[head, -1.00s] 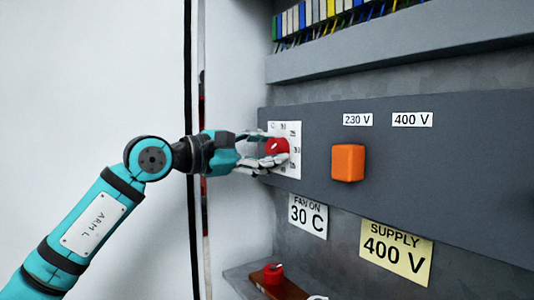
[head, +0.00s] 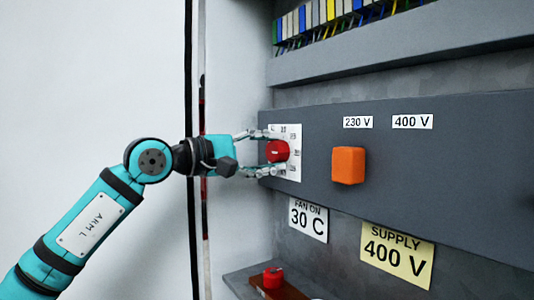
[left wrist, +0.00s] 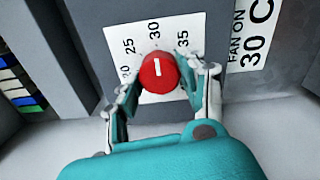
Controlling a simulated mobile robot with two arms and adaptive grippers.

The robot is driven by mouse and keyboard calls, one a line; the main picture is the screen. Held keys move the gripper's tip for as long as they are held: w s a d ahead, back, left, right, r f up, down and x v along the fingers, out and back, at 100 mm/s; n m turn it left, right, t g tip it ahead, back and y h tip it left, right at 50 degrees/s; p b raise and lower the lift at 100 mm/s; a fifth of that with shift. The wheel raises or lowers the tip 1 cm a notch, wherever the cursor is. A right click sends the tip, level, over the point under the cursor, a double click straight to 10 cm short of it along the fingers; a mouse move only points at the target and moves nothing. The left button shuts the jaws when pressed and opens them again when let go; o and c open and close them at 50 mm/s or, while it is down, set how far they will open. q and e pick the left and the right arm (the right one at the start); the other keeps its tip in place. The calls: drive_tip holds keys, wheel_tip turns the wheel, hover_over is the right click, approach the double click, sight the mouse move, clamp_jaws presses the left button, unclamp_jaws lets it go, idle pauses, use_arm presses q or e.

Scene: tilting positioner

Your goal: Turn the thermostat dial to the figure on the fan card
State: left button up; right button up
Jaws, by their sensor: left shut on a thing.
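The red thermostat dial (head: 279,151) sits on a white scale plate (head: 294,174) at the left end of the grey panel. My left gripper (head: 270,151) is shut on it, one finger above and one below in the head view. In the left wrist view the dial (left wrist: 158,73) lies between the fingers (left wrist: 168,80). Its white mark points up toward 30, between 25 and 35 on the plate (left wrist: 192,22). The white fan card (head: 308,220) below reads FAN ON 30 C. My right gripper is out of view.
An orange square knob (head: 348,165) is right of the dial, under 230 V and 400 V labels. A yellow card (head: 397,253) reads SUPPLY 400 V. A red knob-like part (head: 273,277) sits on the low shelf. The cabinet's left wall is close to my gripper.

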use_arm(q)
drive_tip(key=o, duration=1.2)
drive_tip(key=v, duration=1.2)
drive_tip(key=shift+f, duration=0.1)
